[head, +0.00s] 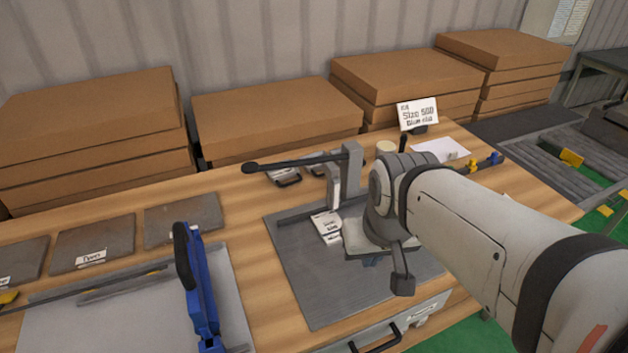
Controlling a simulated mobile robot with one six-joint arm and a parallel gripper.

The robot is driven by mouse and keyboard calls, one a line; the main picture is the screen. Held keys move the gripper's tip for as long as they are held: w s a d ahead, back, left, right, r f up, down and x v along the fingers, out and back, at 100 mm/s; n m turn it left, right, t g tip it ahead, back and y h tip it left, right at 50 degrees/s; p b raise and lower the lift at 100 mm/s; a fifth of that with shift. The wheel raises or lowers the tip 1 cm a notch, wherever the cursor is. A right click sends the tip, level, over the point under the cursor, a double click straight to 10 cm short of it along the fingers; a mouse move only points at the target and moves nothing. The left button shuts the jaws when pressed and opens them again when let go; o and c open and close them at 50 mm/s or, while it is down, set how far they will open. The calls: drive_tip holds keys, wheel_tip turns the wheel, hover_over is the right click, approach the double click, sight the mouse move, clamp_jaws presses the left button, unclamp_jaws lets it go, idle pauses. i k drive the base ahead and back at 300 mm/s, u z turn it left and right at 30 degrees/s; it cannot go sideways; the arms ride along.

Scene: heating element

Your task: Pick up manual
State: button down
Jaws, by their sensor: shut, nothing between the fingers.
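A small white printed booklet or card (327,226), possibly the manual, lies on the dark grey mat (300,285) in the middle of the bench. I cannot read enough of its print to be sure. A flat white sheet (438,149) lies farther back on the right, and it could also be the manual. My arm reaches in from the right. My gripper (402,280) is shut and empty above the mat, to the right of the booklet. My wrist covers part of the mat and whatever lies behind it.
A grey lever press (346,175) with a black handle stands at the mat's back edge. A blue clamp-like tool (198,290) stands at left. Cardboard boxes (275,115) line the wall. A "Size 500" sign (417,114) stands at the back. Bare wood shows left of the mat.

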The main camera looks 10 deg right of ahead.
sight(328, 224)
drive_tip(key=u, duration=1.3)
drive_tip(key=k, duration=0.95)
drive_tip(key=z, duration=1.05)
drive_tip(key=i, duration=1)
drive_tip(key=z, duration=0.1)
